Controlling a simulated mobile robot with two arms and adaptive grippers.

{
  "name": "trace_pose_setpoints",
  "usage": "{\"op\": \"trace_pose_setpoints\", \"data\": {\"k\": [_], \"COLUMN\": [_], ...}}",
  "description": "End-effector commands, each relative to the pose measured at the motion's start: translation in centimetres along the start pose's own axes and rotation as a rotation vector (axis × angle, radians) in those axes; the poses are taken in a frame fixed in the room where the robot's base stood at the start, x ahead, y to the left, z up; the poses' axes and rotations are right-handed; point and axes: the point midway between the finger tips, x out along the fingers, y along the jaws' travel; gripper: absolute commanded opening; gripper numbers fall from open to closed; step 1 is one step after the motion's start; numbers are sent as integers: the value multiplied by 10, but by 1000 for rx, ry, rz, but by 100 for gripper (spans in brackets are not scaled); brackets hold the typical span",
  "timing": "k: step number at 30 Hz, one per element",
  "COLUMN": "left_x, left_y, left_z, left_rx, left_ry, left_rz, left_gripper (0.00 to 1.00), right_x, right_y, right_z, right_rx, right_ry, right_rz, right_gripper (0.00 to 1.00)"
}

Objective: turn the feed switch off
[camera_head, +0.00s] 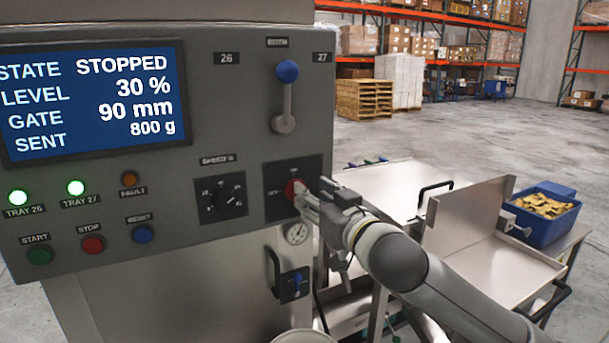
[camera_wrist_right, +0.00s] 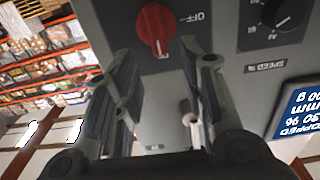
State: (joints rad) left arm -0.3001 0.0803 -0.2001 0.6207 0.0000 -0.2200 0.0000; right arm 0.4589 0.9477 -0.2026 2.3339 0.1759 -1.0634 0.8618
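The feed switch is a red rotary knob (camera_head: 292,189) on a dark plate at the right end of the grey control panel. In the right wrist view the red knob (camera_wrist_right: 155,28) appears inverted, with an OFF label on its right. Its white pointer mark faces the bottom of that picture, away from OFF. My right gripper (camera_head: 311,196) is close in front of the knob and partly covers its plate. In the wrist view its two fingers (camera_wrist_right: 163,68) are spread, with the knob beyond the gap and nothing held. Contact cannot be told. My left gripper is out of view.
The screen (camera_head: 95,98) reads STOPPED, level 30 %, gate 90 mm. A speed dial (camera_head: 220,198) sits left of the knob, and a blue-tipped lever (camera_head: 286,95) above it. A gauge (camera_head: 298,233) is below. Steel trays and a blue bin (camera_head: 545,225) stand right.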

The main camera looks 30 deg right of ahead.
Motion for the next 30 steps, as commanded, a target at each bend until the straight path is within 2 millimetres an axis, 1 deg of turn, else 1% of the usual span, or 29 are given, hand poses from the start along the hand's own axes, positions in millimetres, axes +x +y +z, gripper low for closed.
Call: {"op": "trace_pose_setpoints", "data": {"k": [1,3,9,13,21,30], "left_x": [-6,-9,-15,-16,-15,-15], "left_y": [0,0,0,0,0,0], "left_z": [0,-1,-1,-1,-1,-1], "left_rx": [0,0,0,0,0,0], "left_ry": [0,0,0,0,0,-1], "left_rz": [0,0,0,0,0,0], "left_gripper": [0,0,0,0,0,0], "right_x": [10,21,42,47,48,48], "right_y": [0,0,0,0,0,0], "right_z": [-4,-3,-1,0,0,0], "right_rx": [3,2,0,-1,-1,-1], "right_ry": [0,0,1,1,1,0], "right_rz": [1,1,1,0,0,0], "right_gripper": [38,38,38,38,38,0]}}
